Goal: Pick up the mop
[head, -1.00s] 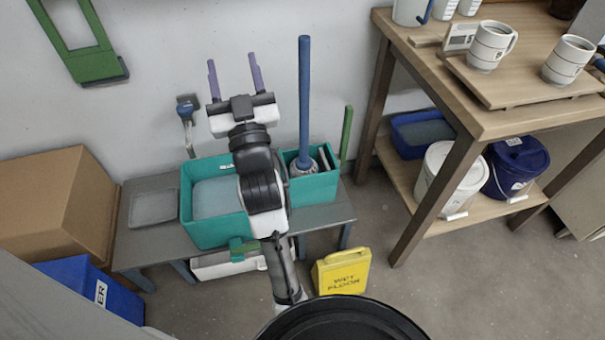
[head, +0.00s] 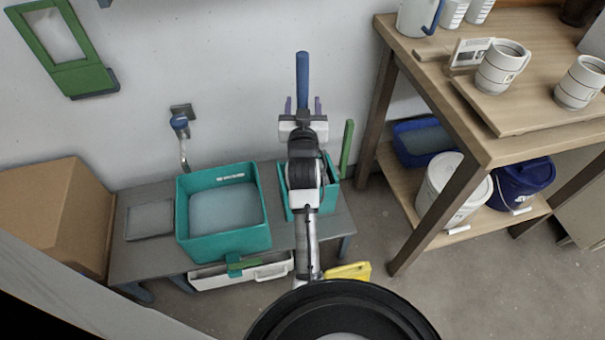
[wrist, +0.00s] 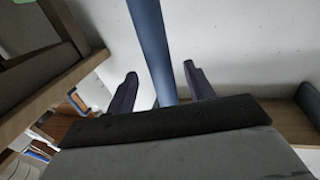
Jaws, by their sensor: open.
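The mop's blue handle (head: 302,82) stands upright behind my gripper in the head view. Its lower part and head are hidden by my arm, over the smaller teal bucket (head: 331,186). My gripper (head: 303,104) is open, with its two purple fingers pointing up the picture, one on each side of the handle. In the wrist view, the blue handle (wrist: 152,50) runs between the open fingers of my gripper (wrist: 159,88). I cannot tell whether either finger touches it.
A larger teal bucket (head: 265,240) with pale liquid stands left on the grey bench (head: 140,260). A green stick (head: 347,148) rises just right of the mop. A wooden table (head: 440,75) with mugs stands to the right. A yellow wet floor sign (head: 350,271) is below.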

